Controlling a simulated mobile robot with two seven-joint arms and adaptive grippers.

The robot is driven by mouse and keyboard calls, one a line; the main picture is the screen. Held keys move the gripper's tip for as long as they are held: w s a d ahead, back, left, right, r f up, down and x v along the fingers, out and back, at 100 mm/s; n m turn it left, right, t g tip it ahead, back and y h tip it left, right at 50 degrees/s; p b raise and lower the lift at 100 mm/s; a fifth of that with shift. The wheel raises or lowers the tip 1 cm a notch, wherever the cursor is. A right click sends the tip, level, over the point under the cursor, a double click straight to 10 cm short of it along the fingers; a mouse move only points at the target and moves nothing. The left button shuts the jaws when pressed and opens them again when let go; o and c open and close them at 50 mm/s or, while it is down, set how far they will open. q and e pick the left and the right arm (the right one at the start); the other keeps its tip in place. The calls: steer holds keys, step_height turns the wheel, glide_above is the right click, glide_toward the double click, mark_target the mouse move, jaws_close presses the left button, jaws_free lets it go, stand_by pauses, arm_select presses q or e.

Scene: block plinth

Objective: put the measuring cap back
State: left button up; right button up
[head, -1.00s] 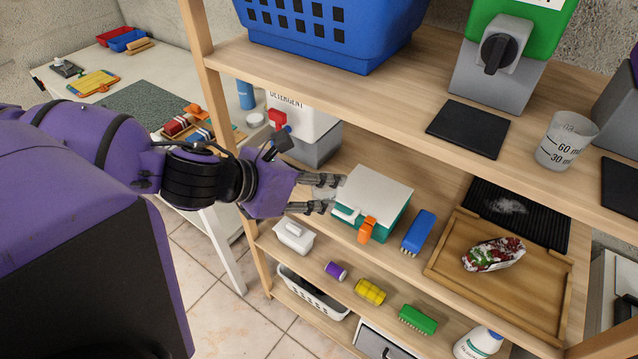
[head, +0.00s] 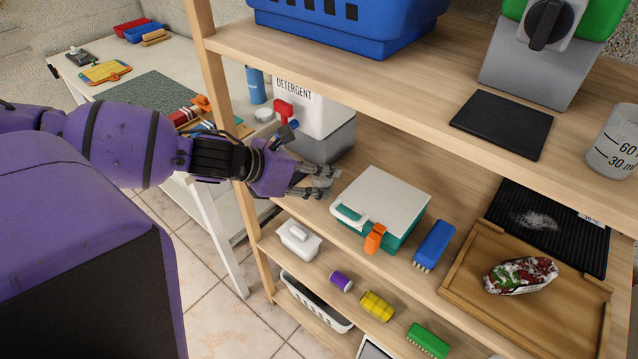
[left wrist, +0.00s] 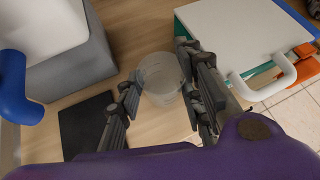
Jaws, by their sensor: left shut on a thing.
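A clear, translucent measuring cap (left wrist: 162,80) is between the fingers of my left gripper (left wrist: 158,92), which is shut on it. In the head view the left gripper (head: 318,182) is over the middle shelf, left of the white-and-teal box, and the cap (head: 324,177) shows faintly at its fingertips. A white detergent container (head: 308,108) on a grey stand (head: 328,143) is behind the gripper, with a red knob and a blue spout. My right gripper is not in view.
The white-lidded teal box (head: 385,200) with an orange clip stands close right of the gripper. A dark pad (left wrist: 84,122) lies by the grey stand. A marked measuring cup (head: 615,145) stands on the upper shelf. Brushes and a wooden tray (head: 470,282) are farther right.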

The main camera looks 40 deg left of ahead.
arm_select(q)
step_height(320, 180, down, 2)
steer(key=shift+s+f, duration=0.1)
steer(key=shift+f, duration=0.1)
steer(key=o, duration=1.1)
